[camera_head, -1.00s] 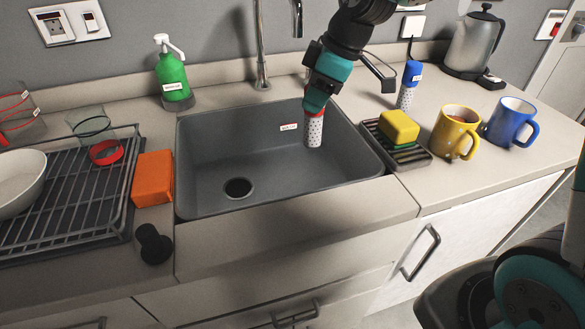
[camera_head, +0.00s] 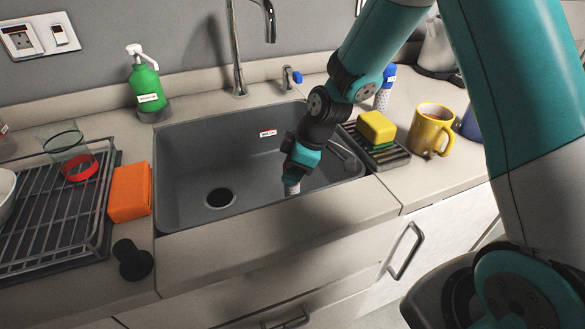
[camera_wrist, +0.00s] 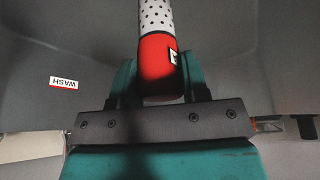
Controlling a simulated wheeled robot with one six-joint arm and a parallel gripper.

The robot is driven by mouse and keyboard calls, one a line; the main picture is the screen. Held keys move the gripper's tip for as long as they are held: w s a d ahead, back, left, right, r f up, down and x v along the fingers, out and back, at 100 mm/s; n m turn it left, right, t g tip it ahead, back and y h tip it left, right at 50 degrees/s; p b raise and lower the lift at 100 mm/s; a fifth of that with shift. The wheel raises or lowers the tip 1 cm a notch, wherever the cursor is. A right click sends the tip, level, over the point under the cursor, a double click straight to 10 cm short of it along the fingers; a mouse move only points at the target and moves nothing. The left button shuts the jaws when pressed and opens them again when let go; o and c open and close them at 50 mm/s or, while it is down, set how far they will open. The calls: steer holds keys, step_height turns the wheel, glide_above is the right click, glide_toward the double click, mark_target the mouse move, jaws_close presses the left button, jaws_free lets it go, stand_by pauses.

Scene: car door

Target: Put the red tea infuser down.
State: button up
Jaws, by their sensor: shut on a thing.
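The red tea infuser (camera_wrist: 157,55) has a red handle and a white perforated tube. In the wrist view, my gripper (camera_wrist: 158,82) is shut on the red handle between its teal fingers, and the tube points away from the gripper. In the head view, my gripper (camera_head: 296,172) reaches down over the right front part of the grey sink (camera_head: 185,165). Only the pale perforated end of the infuser (camera_head: 292,189) shows below the fingers; its red handle is hidden. I cannot tell whether the end touches the sink.
A drying rack (camera_head: 60,205) with a glass (camera_head: 66,150) stands left of the sink, beside an orange block (camera_head: 130,192) and a black stopper (camera_head: 132,260). A yellow sponge (camera_head: 376,128), a blue infuser (camera_head: 384,88) and a yellow mug (camera_head: 431,130) are at the right. The sink's left part is clear.

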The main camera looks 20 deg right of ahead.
steer(key=shift+f, duration=0.1)
steer(key=o, duration=1.2)
steer(key=v, duration=1.2)
steer(key=s+a+r+m, duration=0.2)
steer(key=s+a+r, duration=0.1)
steer(key=s, duration=0.4)
steer(key=s+a+r+m+g, duration=0.1)
steer(key=s+a+r, duration=0.1)
steer(key=s, duration=0.6)
steer(key=s+a+r+m+g, duration=0.1)
steer(key=s+a+r+m, duration=0.1)
steer(key=s, duration=0.5)
steer(key=shift+s+a+r+m, duration=0.25)
steer(key=shift+a+r+m, duration=0.05)
steer(key=shift+a+r, duration=0.55)
